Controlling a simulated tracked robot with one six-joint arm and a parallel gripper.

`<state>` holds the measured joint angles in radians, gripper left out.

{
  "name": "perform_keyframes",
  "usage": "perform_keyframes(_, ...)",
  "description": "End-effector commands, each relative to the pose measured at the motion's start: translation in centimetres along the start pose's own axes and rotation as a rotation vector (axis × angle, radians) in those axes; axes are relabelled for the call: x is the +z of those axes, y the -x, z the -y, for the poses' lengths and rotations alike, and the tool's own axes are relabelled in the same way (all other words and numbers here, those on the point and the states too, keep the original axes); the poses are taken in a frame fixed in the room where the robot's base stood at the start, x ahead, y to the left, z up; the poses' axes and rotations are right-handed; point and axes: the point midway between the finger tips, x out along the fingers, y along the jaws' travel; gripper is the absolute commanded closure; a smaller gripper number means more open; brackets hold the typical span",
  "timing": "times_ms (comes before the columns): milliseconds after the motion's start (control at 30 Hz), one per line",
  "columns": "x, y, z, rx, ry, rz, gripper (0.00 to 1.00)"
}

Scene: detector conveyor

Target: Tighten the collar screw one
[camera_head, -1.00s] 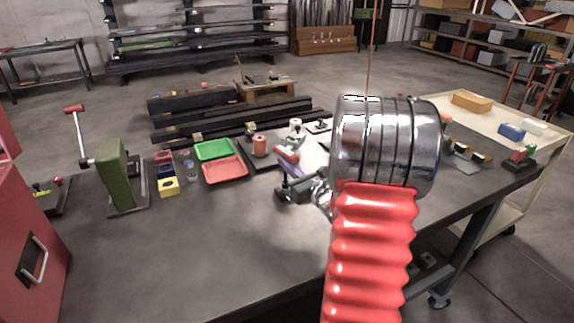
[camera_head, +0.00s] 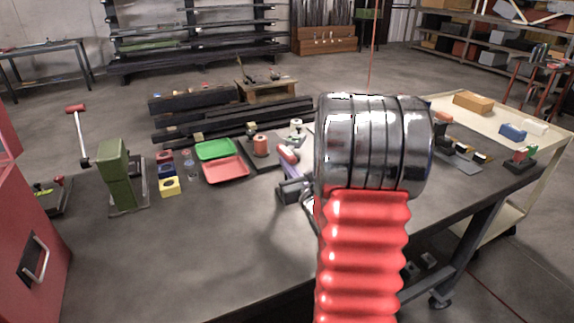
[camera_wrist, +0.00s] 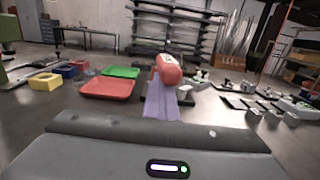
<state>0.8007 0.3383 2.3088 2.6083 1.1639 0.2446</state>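My gripper (camera_head: 291,172) shows left of my arm's red sleeve, low over the bench. In the wrist view its pale lavender fingers (camera_wrist: 170,102) reach forward, close together. A red rounded piece, probably a tool handle (camera_wrist: 168,70), is at their tips and appears held; it also shows in the head view (camera_head: 288,153). The rest of that tool is hidden. I cannot make out the collar screw in either view. A salmon-coloured cylinder (camera_head: 260,145) stands on a dark plate behind and left of the gripper. A small white-topped fixture (camera_head: 296,127) stands farther back.
A red tray (camera_head: 226,170) and a green tray (camera_head: 215,149) lie left of the gripper. The front bench top (camera_head: 200,245) is clear. A cream cart (camera_head: 470,105) stands at right.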

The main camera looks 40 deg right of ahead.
Motion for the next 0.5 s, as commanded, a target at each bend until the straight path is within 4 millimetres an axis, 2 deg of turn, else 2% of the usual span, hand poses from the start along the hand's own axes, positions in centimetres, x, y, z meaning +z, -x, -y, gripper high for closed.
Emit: perform_keyframes(500, 0.37, -0.12, 0.1, 0.036, 0.003, 0.008, 1.0)
